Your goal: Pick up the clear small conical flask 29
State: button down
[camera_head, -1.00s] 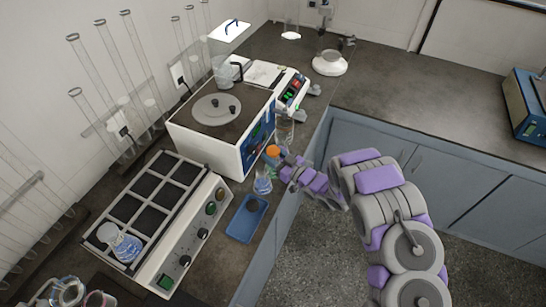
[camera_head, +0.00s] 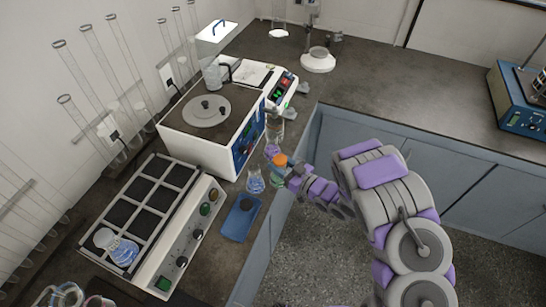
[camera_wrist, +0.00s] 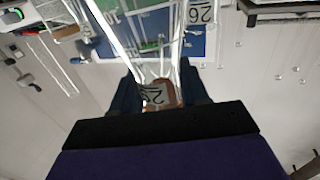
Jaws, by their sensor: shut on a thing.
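My gripper (camera_head: 287,168) is at the front edge of the bench, right of the white water bath. In the wrist view its dark fingers (camera_wrist: 158,90) are shut on an orange-topped piece with a white label. The label is upside down and seems to read 29, so I take it for the small conical flask 29. Its orange top (camera_head: 280,160) shows at the fingertips in the head view. Clear glass runs up from it in the wrist view, but its outline is hard to make out. I cannot tell its height above the bench.
A flask with blue liquid (camera_head: 255,183) stands just left of my gripper, beside a blue tray (camera_head: 232,222). Clear glassware (camera_head: 275,130) stands behind it. The water bath (camera_head: 190,145) and a shaker rack (camera_head: 120,250) fill the left. The right counter (camera_head: 400,95) has free room.

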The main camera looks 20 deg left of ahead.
jog(key=s+v, duration=0.1)
jog(key=v, duration=0.6)
jog(key=shift+a+r+p, duration=0.15)
jog(key=shift+r+p, duration=0.15)
jog(key=shift+r, duration=0.05)
jog(key=shift+s, duration=0.1)
